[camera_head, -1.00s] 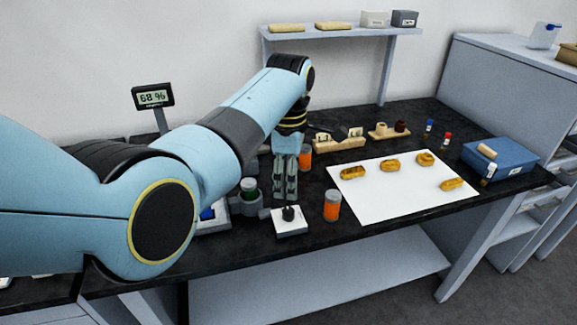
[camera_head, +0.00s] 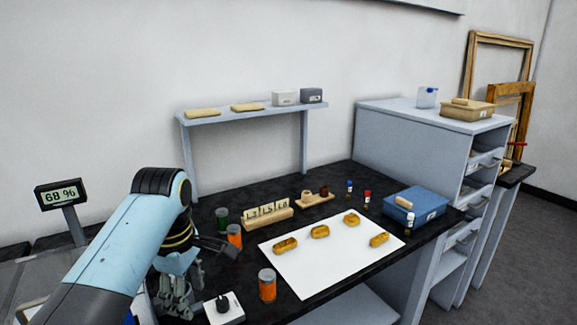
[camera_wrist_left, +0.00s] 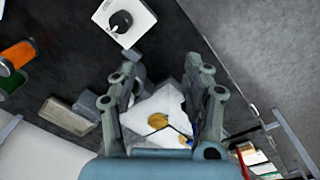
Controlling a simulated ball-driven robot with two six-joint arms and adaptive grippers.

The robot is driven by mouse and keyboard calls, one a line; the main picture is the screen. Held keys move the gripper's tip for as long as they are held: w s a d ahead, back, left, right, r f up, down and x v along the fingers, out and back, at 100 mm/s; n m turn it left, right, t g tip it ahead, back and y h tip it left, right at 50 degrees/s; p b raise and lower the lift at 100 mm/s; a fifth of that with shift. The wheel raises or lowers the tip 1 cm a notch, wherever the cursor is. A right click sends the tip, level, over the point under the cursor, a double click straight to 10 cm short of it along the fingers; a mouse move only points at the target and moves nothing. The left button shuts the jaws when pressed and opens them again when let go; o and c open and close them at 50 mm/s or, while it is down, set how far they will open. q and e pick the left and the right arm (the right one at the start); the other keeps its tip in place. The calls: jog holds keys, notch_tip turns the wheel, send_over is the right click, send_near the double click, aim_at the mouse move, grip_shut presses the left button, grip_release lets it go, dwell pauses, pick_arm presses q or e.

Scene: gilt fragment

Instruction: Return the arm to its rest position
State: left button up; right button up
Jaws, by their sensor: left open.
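My left arm (camera_head: 120,245) comes in from the lower left in the head view. Its gripper (camera_head: 178,300) hangs down over the left part of the black bench, left of a white plate with a black knob (camera_head: 224,308). In the left wrist view the two fingers of this gripper (camera_wrist_left: 163,75) are spread apart with nothing held between them. Beyond the fingers lies a white surface with a gold-brown piece (camera_wrist_left: 157,121). The knobbed plate (camera_wrist_left: 119,20) is at the top of that view. My right gripper is not in view.
Orange jars (camera_head: 267,285) and a green jar (camera_head: 222,218) stand near the gripper. A white sheet (camera_head: 310,272) carries several gilt pieces (camera_head: 320,231). A blue box (camera_head: 417,205) is to the right. A display reading 68 % (camera_head: 61,194) stands left.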

pick_arm(q)
jog(key=s+a+f+m+t, duration=0.1)
jog(key=s+a+m, duration=0.25)
jog(key=s, duration=0.35)
jog(key=s+a+f+m, duration=0.1)
jog(key=s+a+m, duration=0.25)
jog(key=s, duration=0.35)
jog(key=s+r+m+t+y, duration=0.1)
jog(key=s+r+m, duration=0.2)
jog(key=s+m, duration=0.25)
jog(key=s+r+m+t, duration=0.1)
jog(key=s+r+m, duration=0.3)
jog(key=s, duration=0.3)
notch_tip(320, 180, down, 36)
jog(key=s+a+g+b, duration=0.1)
jog(key=s+a+b, duration=0.2)
jog(key=b, duration=0.6)
jog(key=s+f+b, duration=0.4)
jog(key=s+f, duration=0.5)
jog(key=f, duration=0.2)
jog(key=s+f+g+b, duration=0.1)
jog(key=s+f+b, duration=0.2)
jog(key=s+f, duration=0.6)
notch_tip(320, 180, down, 3)
jog(key=shift+a+f+g+b, duration=0.1)
jog(key=shift+a+g+b, duration=0.2)
jog(key=shift+b, duration=0.1)
